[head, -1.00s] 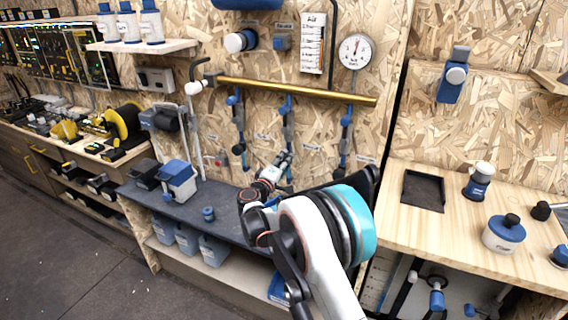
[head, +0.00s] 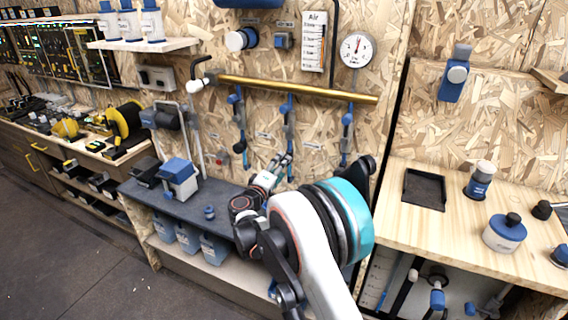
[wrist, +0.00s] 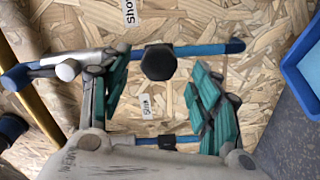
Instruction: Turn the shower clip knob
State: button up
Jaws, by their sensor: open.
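The shower clip (head: 288,112) appears to be the middle of several blue-and-grey clips hanging under the brass pipe. In the wrist view its blue bar (wrist: 218,47) runs across the top, beside a partly cut-off label starting "Sho". Its black hexagonal knob (wrist: 158,62) shows between the fingers, toward their far side. In the head view the knob is hidden by my gripper (head: 281,163). In the wrist view my gripper (wrist: 160,88) is open, with teal fingers spread to the left and right of the knob. I see no finger clearly touching it.
The brass pipe (head: 300,89) runs above the clips. A neighbouring clip (head: 238,125) hangs to the left and another (head: 346,135) to the right. The dark bench (head: 225,203) below holds a blue-lidded container (head: 179,180). A wooden worktop (head: 395,215) stands at right.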

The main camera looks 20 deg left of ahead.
jog(key=s, duration=0.7)
jog(key=shift+s+a, duration=0.25)
